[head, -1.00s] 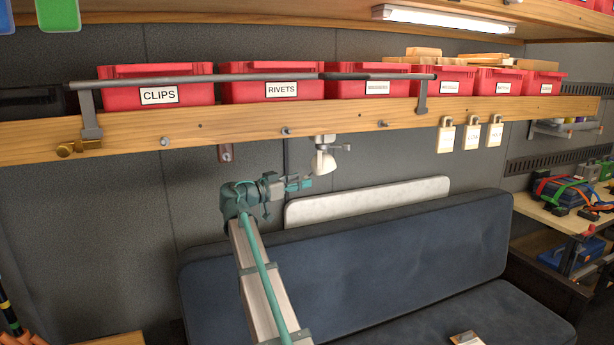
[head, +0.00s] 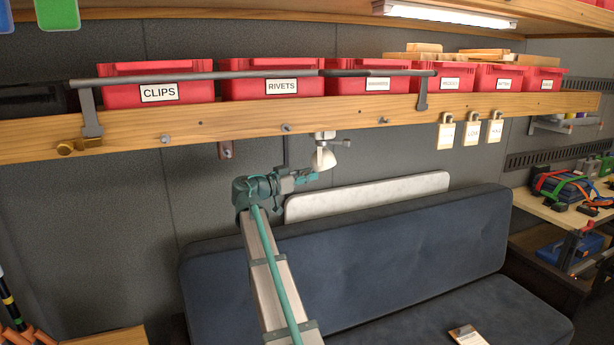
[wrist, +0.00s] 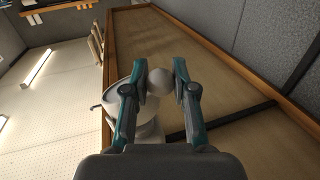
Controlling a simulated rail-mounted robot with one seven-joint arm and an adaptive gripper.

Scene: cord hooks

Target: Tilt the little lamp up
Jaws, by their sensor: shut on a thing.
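The little lamp (head: 324,160) is white and hangs from a small mount under the front of the wooden shelf. Its head points downward, and a grey knob sticks out to the right of the mount. My gripper (head: 312,175) is at the lower left of the lamp head. In the wrist view my gripper (wrist: 160,75) has its two teal-and-grey fingers on either side of a rounded pale part of the lamp (wrist: 160,83), shut on it. More of the lamp's white body shows behind the left finger; my wrist hides its lower portion.
The wooden shelf (head: 220,131) runs just above my gripper, with red bins (head: 270,67) behind a grey rail. A pale board (head: 370,196) and a dark blue sofa (head: 370,240) lie below. Open space lies left of the arm.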

